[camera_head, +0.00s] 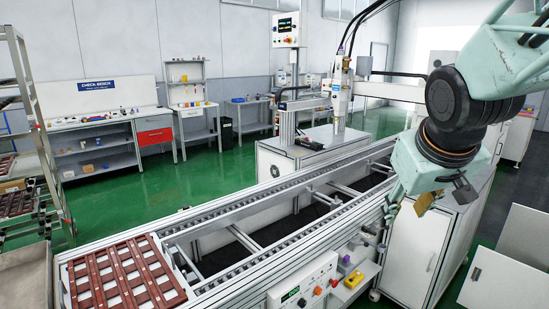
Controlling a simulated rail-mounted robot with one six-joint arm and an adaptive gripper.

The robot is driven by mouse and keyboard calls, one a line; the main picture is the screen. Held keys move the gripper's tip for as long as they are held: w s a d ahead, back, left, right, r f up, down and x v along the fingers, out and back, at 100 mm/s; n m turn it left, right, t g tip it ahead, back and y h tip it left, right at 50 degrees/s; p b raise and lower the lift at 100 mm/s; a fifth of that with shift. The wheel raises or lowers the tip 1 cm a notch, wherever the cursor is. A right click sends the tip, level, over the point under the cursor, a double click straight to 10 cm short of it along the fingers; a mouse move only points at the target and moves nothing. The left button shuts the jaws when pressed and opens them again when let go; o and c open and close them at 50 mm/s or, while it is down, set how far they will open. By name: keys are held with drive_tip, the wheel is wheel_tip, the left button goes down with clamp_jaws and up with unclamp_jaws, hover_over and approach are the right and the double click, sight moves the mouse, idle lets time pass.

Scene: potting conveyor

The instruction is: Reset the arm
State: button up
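My arm reaches in from the top right of the head view, with pale green links and dark joints. My gripper (405,203) hangs at its end, above the right side of the conveyor and in front of a white cabinet (414,250). A dull yellow piece (424,204) shows at the gripper. I cannot tell whether it is part of the gripper or something held. The fingertips are small and partly hidden, so their opening is unclear.
The conveyor (255,205) runs from lower left to upper right. A brown slotted tray (122,277) lies at its near left end. A control box (303,287) with buttons and a yellow block (354,280) are at the front. A dispensing station (341,95) stands behind; a rack (42,130) is left.

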drive_tip(key=s+a+g, duration=0.1)
drive_tip(key=s+a, duration=0.2)
drive_tip(key=s, duration=0.6)
drive_tip(key=s+a+y, duration=0.1)
drive_tip(key=s+a, duration=0.1)
drive_tip(key=s, duration=0.8)
drive_tip(key=s+a+m+g, duration=0.1)
drive_tip(key=s+a, duration=0.2)
drive_tip(key=s, duration=0.7)
drive_tip(key=shift+a+r+g+y, duration=0.3)
drive_tip(key=shift+y, duration=0.1)
